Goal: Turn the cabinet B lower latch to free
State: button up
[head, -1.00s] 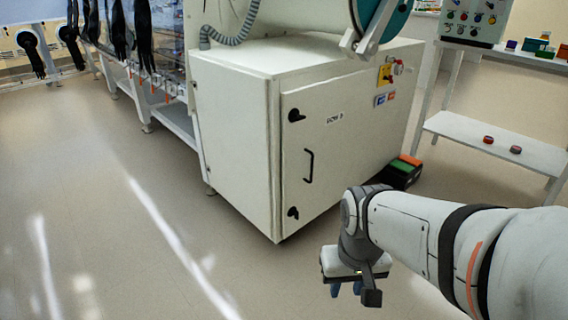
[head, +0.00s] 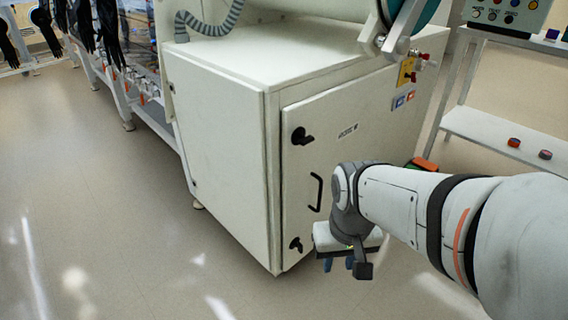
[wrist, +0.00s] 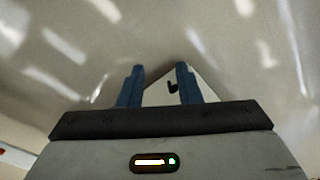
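The white cabinet (head: 225,140) stands ahead with its door (head: 325,125) shut and a small label too blurred to read surely. Its lower latch (head: 296,244) is a small black knob low on the door's left edge; its exact angle is hard to tell. An upper black latch (head: 301,136) sits above, with a black bar handle (head: 316,192) between. My gripper (head: 338,264) is right of the lower latch, nearer to me, not touching it. In the wrist view its blue fingers (wrist: 160,70) are apart and empty; a dark latch-like piece (wrist: 172,87) on a pale corner shows between them.
A white shelf stand (head: 500,140) with two small round items is at the right. A glovebox frame with black gloves (head: 108,30) is at the upper left. Floor (head: 110,220) left of the cabinet is clear. An orange-topped item (head: 424,163) sits behind my arm.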

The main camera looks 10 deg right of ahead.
jog(key=shift+a, duration=0.15)
jog(key=w+a+f+m+g+y+p, duration=0.1)
jog(key=w+a+f+m+y+p, duration=0.15)
jog(key=w+f+m+y, duration=0.45)
jog(key=w+a+f+m+g+y+p, duration=0.1)
jog(key=w+a+f+m+y+p, duration=0.1)
jog(key=w+a+f+m+y, duration=0.45)
jog(key=m+t+h+p, duration=0.1)
jog(key=m+t+h, duration=0.2)
jog(key=m+t, duration=1.2)
send_near(302, 249)
jog(key=x, duration=0.8)
jog(key=shift+f, duration=0.15)
jog(key=shift+w+a, duration=0.3)
jog(key=shift+w, duration=0.3)
jog(key=shift+c, duration=0.4)
